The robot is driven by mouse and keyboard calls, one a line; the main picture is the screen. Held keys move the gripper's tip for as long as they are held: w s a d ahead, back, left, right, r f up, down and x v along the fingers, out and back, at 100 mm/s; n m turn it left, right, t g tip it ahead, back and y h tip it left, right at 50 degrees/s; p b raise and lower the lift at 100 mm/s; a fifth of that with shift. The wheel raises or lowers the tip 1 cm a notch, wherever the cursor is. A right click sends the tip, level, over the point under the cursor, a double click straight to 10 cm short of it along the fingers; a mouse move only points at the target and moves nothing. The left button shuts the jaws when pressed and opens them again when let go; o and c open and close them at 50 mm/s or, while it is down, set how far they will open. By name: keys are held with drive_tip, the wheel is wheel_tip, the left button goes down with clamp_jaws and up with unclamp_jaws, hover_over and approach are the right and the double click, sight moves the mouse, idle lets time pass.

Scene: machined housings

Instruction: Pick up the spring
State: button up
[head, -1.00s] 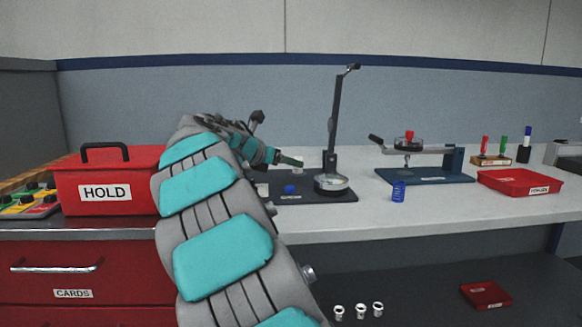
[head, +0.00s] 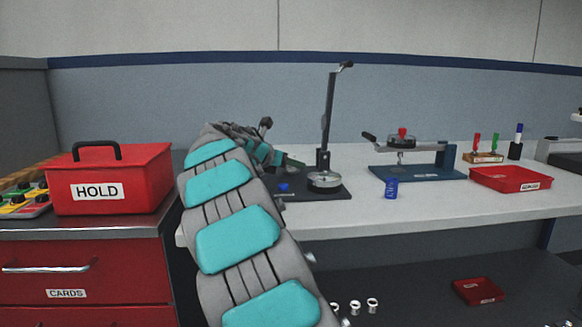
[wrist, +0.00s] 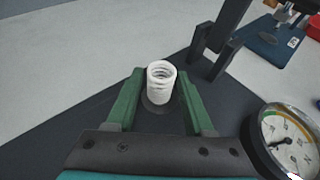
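A white coil spring (wrist: 161,88) stands upright on a dark round seat on the black base plate (wrist: 85,128) in the wrist view. My gripper (wrist: 161,74) is open, with one green finger on each side of the spring in the picture. A gap shows between the spring and each finger, so neither appears to touch it. In the head view my gripper (head: 290,164) is over the black plate, mostly behind my arm, and I cannot make out the white spring there. A second, blue spring (head: 391,189) stands on the bench to the right.
A tall black stand with a round dial (head: 324,180) rises just right of my gripper; the dial (wrist: 287,142) is close in the wrist view. A blue fixture (head: 420,173) and a red tray (head: 510,179) are farther right. A red HOLD box (head: 110,180) is left.

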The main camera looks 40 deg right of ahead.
clamp_jaws()
drive_tip(key=shift+r, duration=0.1)
idle(0.4)
